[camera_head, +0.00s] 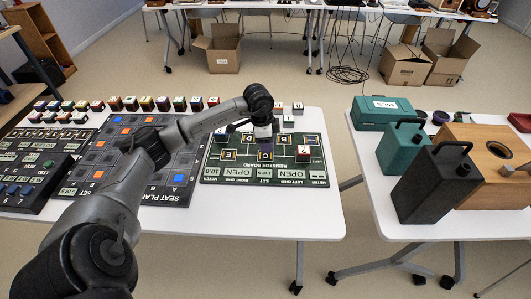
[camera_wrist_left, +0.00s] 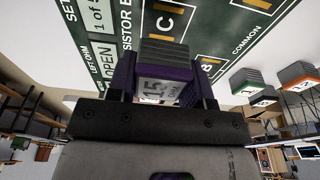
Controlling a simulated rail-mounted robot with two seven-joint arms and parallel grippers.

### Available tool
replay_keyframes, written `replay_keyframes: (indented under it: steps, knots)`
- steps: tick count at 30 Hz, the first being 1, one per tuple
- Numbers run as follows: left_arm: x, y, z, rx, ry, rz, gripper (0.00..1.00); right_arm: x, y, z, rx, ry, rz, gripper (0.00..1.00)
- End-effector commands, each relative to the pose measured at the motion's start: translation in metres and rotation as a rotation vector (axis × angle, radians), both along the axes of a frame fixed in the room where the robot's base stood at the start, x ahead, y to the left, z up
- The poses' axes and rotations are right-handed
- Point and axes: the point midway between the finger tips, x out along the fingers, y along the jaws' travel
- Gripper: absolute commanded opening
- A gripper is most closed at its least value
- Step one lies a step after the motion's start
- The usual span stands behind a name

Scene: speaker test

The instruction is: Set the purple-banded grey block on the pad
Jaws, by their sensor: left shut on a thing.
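The purple-banded grey block (camera_wrist_left: 165,82) sits between the fingers of my left gripper (camera_wrist_left: 163,92), with a white label reading 15 on its face. In the head view my left gripper (camera_head: 263,127) points down and holds the block (camera_head: 263,143) over the middle of the green resistor board (camera_head: 210,170). A lettered pad (camera_head: 265,156) lies on the board just in front of the block. In the left wrist view, pads C (camera_wrist_left: 163,20) and B (camera_wrist_left: 207,67) show beyond it. I cannot tell whether the block touches the board. My right gripper is not in view.
A red-banded block (camera_head: 302,152) stands on the board's right part. Several grey blocks (camera_head: 288,121) stand behind the board. The seat plan board (camera_head: 175,190) lies to the left. Green (camera_head: 400,150) and black (camera_head: 435,190) cases stand on the right table.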

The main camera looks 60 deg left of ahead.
Motion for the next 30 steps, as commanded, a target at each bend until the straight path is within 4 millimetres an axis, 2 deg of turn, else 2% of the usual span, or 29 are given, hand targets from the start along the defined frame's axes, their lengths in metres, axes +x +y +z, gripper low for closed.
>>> replay_keyframes:
  steps: [8, 16, 29, 30]
  knots:
    - [-0.002, 0.006, -0.010, 0.000, 0.000, 0.000, 0.22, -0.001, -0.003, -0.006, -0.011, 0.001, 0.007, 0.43]
    - [-0.002, 0.006, -0.043, 0.000, 0.001, 0.000, 0.22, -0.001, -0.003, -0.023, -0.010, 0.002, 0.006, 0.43]
    - [-0.002, 0.006, -0.046, 0.000, 0.000, -0.001, 0.22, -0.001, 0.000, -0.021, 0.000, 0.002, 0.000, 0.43]
    - [-0.002, 0.006, -0.047, 0.000, 0.000, -0.001, 0.47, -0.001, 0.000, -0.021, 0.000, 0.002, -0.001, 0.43]
